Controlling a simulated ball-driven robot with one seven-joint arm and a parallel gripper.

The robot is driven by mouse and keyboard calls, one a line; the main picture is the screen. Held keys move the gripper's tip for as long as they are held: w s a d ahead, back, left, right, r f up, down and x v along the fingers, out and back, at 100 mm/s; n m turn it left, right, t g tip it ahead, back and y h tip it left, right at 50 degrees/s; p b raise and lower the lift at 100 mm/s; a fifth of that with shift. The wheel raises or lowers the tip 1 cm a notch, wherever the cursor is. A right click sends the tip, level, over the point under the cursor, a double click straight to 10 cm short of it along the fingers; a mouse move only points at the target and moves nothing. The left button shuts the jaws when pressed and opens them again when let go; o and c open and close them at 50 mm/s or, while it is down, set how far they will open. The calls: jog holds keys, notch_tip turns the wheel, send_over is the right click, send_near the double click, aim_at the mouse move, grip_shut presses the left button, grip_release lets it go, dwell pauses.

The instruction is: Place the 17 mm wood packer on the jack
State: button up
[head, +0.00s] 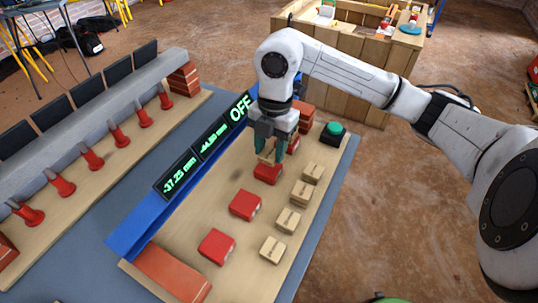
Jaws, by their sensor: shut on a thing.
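My gripper (269,156) is over the far part of the wooden board, its dark fingers pointing down. It is shut on a small tan wood packer (266,157), mostly hidden between the fingers. The packer is just above or touching a red block (267,174); I cannot tell which. More red blocks stand in the same row, one nearer (245,205) and one nearest (217,245). I cannot tell for sure which is the jack. Several other wood packers, such as one at the far end (312,172) and one at the near end (272,249), lie in a row to the right. Their thickness markings are unreadable.
A blue beam (150,232) with green-lit displays (181,175) runs along the board's left. A green button (334,128) on a black box is at the far right corner. Bricks stand at both ends. Red cone-shaped pieces (92,157) line the left board.

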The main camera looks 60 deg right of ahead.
aim_at(270, 150)
jog(key=shift+w+f, duration=0.2)
jog(key=shift+f, duration=1.6)
jog(key=shift+f, duration=0.1)
jog(key=o, duration=1)
jog(key=r, duration=0.4)
jog(key=d+r, duration=0.1)
jog(key=r, duration=0.3)
jog(key=d+r, duration=0.1)
jog(key=r, duration=0.3)
